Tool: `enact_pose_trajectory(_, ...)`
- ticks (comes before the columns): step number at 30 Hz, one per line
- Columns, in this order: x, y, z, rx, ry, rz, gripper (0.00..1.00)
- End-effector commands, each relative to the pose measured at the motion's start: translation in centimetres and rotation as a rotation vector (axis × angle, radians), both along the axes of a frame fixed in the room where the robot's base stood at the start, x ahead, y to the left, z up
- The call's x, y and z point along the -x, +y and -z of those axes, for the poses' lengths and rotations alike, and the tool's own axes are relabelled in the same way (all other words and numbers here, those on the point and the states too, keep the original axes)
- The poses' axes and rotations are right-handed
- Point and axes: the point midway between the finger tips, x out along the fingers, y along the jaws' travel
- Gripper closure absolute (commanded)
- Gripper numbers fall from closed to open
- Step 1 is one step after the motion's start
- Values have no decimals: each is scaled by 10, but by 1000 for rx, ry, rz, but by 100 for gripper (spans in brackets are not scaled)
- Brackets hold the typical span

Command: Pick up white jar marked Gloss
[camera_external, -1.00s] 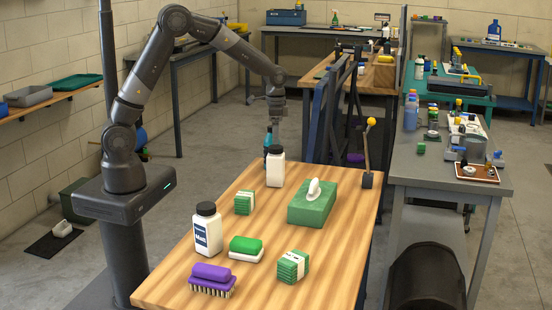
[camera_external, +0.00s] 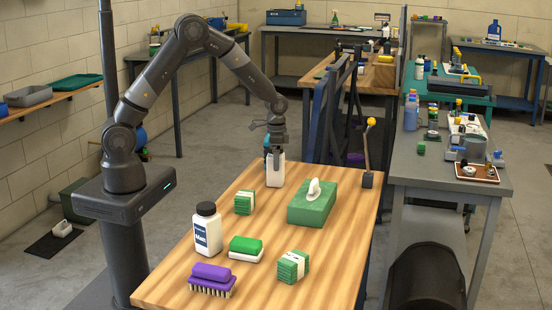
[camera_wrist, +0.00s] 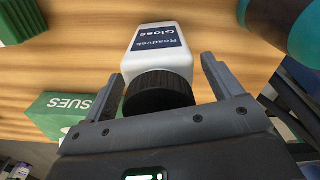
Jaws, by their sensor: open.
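The white jar (camera_external: 275,176) stands upright at the far end of the wooden table. In the wrist view, the white jar (camera_wrist: 150,62) shows a dark blue label reading "Roadvek Gloss" and a black lid. My gripper (camera_external: 275,158) is lowered over its top from above and hides the lid in the external view. In the wrist view, my gripper (camera_wrist: 161,82) is open, with one finger on each side of the black lid and gaps between.
A teal bottle (camera_wrist: 303,35) is close beside the right finger. A green tissue box (camera_external: 312,209) and a green-and-white bundle (camera_external: 243,203) are near the jar. A second white jar (camera_external: 206,234), a purple brush (camera_external: 211,280) and sponges stand nearer the front.

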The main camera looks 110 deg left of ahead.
Motion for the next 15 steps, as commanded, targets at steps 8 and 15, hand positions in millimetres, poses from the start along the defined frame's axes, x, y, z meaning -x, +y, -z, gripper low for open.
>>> enact_pose_trajectory(8, 0, 0, 0, 0, 0, 0, 33)
enact_pose_trajectory(15, 0, 0, 0, 0, 0, 0, 53)
